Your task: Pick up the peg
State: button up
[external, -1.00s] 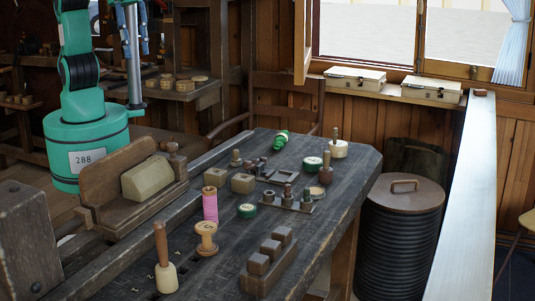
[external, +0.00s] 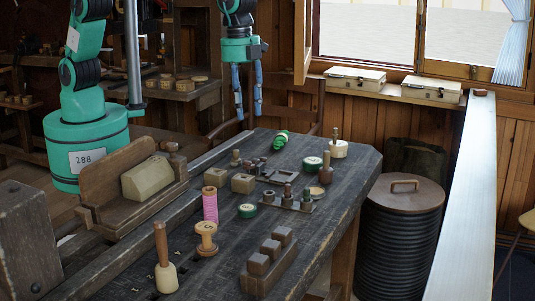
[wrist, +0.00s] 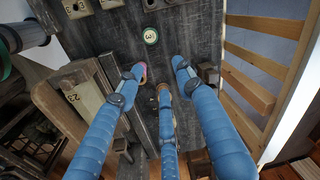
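Several upright turned pieces stand on the dark workbench (external: 310,230), and I cannot tell for certain which is the peg. A dark brown, peg-like piece (external: 325,170) stands near the right side. A cream piece with a tall brown handle (external: 163,262) stands at the front left. My gripper (external: 247,112) is open and empty above the bench's far left end, its blue fingers pointing down. In the wrist view, its three blue fingers (wrist: 158,80) are spread. A pink spool (external: 210,206) and a wooden spool (external: 206,239) stand on the bench.
Wooden blocks, a green disc (external: 247,210) and a small plate with metal pieces (external: 287,202) crowd the bench middle. A dark stepped block (external: 268,265) lies at the front. A wooden box-like stand (external: 130,190) is on the left, and a ribbed barrel (external: 398,245) stands right.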

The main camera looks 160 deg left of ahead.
send_over(288, 185)
notch_tip(288, 185, down, 12)
jog(key=shift+f+m+g+h, duration=0.2)
jog(key=shift+m+g+h, duration=0.1)
jog(key=shift+g, duration=0.1)
jog(key=shift+f, duration=0.15)
jog(key=shift+f+b, duration=0.55)
jog(key=shift+f, duration=3.6)
jog(key=shift+f, duration=0.1)
jog(key=shift+s+f+b, duration=0.1)
jog(key=shift+f+b, duration=0.5)
jog(key=shift+f, duration=1.9)
jog(key=c, duration=0.7)
